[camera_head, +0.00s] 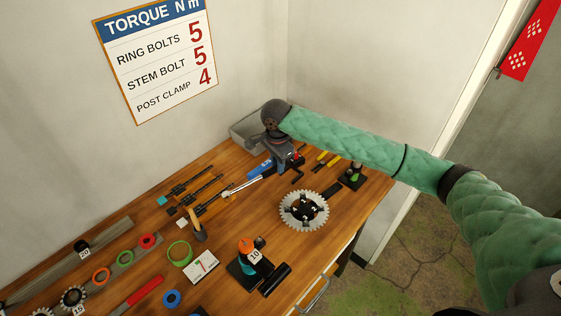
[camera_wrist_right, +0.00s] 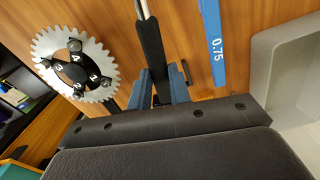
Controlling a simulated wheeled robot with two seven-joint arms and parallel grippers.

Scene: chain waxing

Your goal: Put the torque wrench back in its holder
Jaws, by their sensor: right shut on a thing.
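The torque wrench (camera_head: 243,186) has a thin silver shaft and a black handle, which shows in the right wrist view (camera_wrist_right: 151,45). Its silver end points left over the bench. My right gripper (camera_head: 283,162), with blue-grey fingers in the wrist view (camera_wrist_right: 161,84), is shut on the black handle. The handle's rear end is hidden by the gripper body. I cannot tell whether the wrench touches the bench. Dark bar tools (camera_head: 203,189) lie on the bench left of the wrench; I cannot make out which part is the holder. My left gripper is not in view.
A blue tool marked 0.75 (camera_wrist_right: 212,35) lies close beside the gripper, with a grey bin (camera_wrist_right: 290,90) beyond it. A toothed chainring (camera_head: 285,209) lies in front. A mallet (camera_head: 198,229) and a black stand with an orange top (camera_head: 246,246) are nearer. Walls close the back.

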